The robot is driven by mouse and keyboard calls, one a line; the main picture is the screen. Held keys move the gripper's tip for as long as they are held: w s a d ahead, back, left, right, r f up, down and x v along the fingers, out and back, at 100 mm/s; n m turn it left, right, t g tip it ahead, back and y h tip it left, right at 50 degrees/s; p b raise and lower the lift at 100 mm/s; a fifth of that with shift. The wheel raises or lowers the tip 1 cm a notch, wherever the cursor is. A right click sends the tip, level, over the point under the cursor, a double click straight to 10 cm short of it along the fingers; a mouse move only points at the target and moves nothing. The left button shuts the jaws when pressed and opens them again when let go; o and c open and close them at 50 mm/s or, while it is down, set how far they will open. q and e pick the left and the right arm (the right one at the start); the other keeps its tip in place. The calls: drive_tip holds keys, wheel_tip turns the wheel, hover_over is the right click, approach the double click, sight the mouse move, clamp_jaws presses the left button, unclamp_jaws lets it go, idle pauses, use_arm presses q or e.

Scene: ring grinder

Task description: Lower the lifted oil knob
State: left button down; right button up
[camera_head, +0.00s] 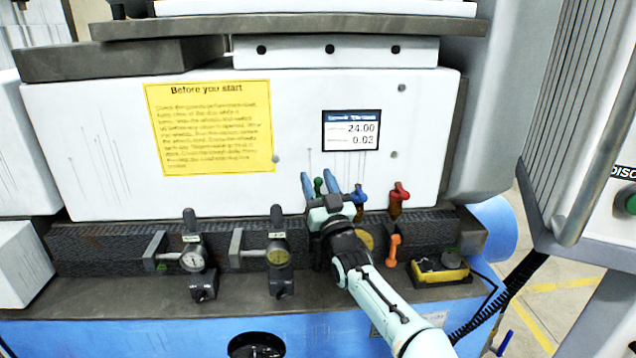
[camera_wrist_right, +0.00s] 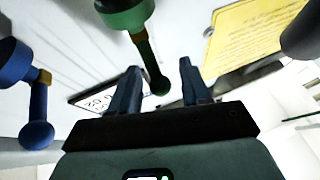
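A green knob (camera_head: 318,186) sits on the front of the machine, in a row with a blue knob (camera_head: 359,197) and a red knob (camera_head: 398,194). No label shows which is the oil knob. My right gripper (camera_head: 320,190) is at the green knob, fingers pointing at the machine. In the wrist view, the green knob's lever (camera_wrist_right: 150,60) reaches between the tips of the open right gripper (camera_wrist_right: 158,72), with gaps visible to both fingers. The blue knob (camera_wrist_right: 38,110) is off to the left there. My left gripper is not in view.
An orange lever (camera_head: 393,246) is below the red knob. Two dial gauges (camera_head: 193,260) (camera_head: 278,254) stand left of my right arm on the ledge. A yellow box (camera_head: 440,268) with a cable is at the right. A yellow notice (camera_head: 210,128) is on the white panel.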

drive_tip(key=shift+s+d+f+b, duration=0.15)
drive_tip(key=shift+s+f+b, duration=0.2)
drive_tip(key=shift+s, duration=0.15)
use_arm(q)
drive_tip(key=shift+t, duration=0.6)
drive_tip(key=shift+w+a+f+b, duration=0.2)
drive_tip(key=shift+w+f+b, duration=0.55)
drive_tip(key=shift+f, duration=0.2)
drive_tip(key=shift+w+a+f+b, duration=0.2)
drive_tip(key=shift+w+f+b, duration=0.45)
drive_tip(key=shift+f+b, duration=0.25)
use_arm(e)
drive_tip(key=v, duration=1.2)
drive_tip(key=shift+s, duration=0.1)
